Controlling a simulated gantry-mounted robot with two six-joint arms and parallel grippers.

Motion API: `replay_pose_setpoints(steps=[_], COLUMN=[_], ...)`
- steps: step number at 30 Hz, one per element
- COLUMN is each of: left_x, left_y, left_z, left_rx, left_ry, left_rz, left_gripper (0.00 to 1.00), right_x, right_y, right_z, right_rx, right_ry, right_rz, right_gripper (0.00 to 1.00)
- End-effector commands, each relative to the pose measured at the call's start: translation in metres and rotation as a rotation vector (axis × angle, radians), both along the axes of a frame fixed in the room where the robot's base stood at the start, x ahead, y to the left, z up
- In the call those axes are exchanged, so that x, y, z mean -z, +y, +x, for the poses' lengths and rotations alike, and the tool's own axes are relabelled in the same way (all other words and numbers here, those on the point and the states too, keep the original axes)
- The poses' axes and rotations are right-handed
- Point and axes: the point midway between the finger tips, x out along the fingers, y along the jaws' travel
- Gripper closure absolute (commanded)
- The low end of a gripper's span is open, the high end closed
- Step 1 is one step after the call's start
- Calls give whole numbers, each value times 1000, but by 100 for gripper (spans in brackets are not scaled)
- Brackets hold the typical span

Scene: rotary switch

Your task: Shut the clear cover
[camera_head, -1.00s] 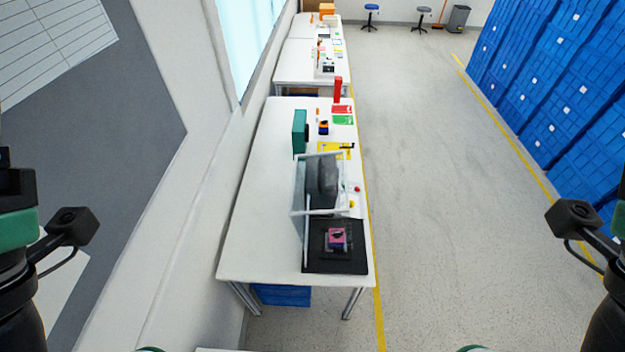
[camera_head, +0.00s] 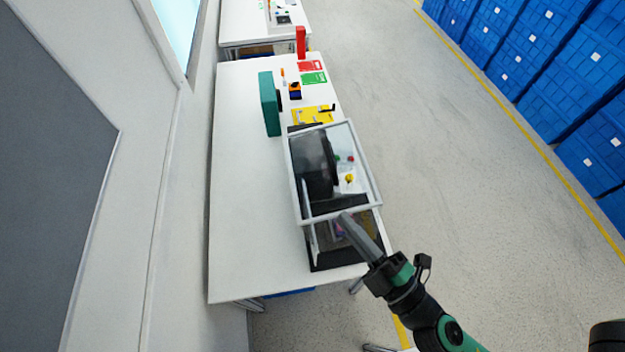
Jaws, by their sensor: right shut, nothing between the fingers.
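The clear cover (camera_head: 367,166) has a pale frame and stands tilted over the far part of its black base (camera_head: 328,262). The near part of the base is not fully covered, and a clear side panel shows at its left. The rotary switch (camera_head: 338,229), pinkish purple, is on the base, mostly hidden behind the frame and my gripper. My right gripper (camera_head: 344,217) reaches in from the lower right. It is shut and empty, its tips at the cover's near frame edge; I cannot tell whether they touch. My left gripper is not in view.
A teal box (camera_head: 269,104), yellow sheet (camera_head: 313,115), red card (camera_head: 310,66), green card (camera_head: 314,78) and red block (camera_head: 301,42) stand or lie farther back on the white table (camera_head: 245,200). The table's left side is clear. Blue crates (camera_head: 560,90) stack at right.

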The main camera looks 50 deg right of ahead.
Motion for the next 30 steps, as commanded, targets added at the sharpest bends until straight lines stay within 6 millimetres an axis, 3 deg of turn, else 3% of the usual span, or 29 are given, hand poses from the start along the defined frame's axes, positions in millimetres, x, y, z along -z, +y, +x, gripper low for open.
replay_pose_setpoints(steps=[8,15,22,24,30], left_x=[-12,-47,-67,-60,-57], left_y=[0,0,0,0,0], left_z=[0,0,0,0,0], left_rx=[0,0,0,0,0], left_ry=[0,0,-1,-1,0], left_rz=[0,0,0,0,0], left_gripper=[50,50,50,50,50], right_x=[-8,-22,-26,-13,-6], right_y=[-1,-8,-15,-29,-45], right_z=[12,56,102,93,85], right_rx=[0,3,2,8,3], right_ry=[-5,-8,-7,-3,-5], right_rz=[2,4,3,3,3], right_gripper=[100,100,100,100,100])
